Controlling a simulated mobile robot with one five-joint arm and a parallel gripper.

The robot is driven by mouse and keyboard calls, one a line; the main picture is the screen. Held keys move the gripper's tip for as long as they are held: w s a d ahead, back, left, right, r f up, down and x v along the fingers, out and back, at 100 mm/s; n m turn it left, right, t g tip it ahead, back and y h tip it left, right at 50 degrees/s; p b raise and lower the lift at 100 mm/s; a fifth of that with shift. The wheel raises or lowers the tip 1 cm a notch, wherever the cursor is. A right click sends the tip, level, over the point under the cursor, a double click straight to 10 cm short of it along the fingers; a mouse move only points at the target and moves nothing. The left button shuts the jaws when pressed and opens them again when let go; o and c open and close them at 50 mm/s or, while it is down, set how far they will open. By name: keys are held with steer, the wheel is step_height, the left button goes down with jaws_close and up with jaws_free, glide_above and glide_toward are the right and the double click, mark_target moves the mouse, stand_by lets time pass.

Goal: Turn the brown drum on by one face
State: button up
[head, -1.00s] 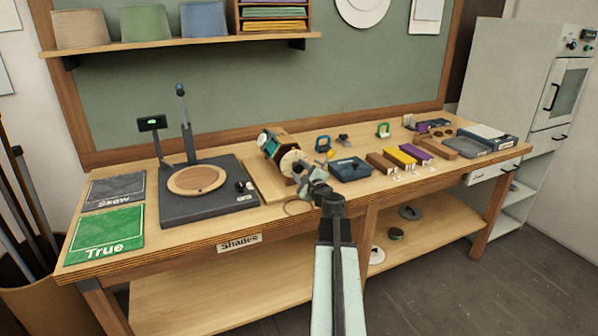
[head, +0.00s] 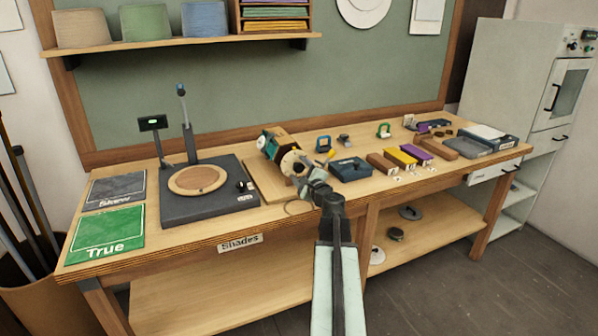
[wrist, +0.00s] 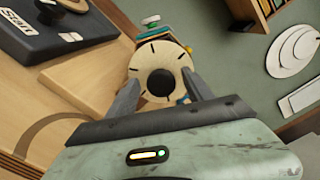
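The brown drum (head: 287,144) sits on its wooden stand at the middle of the bench, with a teal part at its left. A cream disc (head: 290,162) with dark marks faces me at its near end. In the wrist view the cream disc (wrist: 160,53) has a round dark hub (wrist: 160,82) at its middle. My gripper (head: 303,175) is close in front of the disc. In the wrist view my gripper (wrist: 162,82) has its fingers apart, one on each side of the hub, with gaps to it. Whether they touch the disc I cannot tell. The drum is mostly hidden behind the disc there.
A dark turntable base (head: 210,208) stands to the left, beside the green True mat (head: 105,230) and grey Skew mat (head: 115,190). A blue tray (head: 350,168) and coloured blocks (head: 400,158) lie to the right. A shelf (head: 180,45) hangs above the bench.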

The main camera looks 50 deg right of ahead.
steer(key=shift+s, duration=0.1)
steer(key=v, duration=0.7)
steer(key=shift+s, duration=0.3)
steer(key=shift+a, duration=0.1)
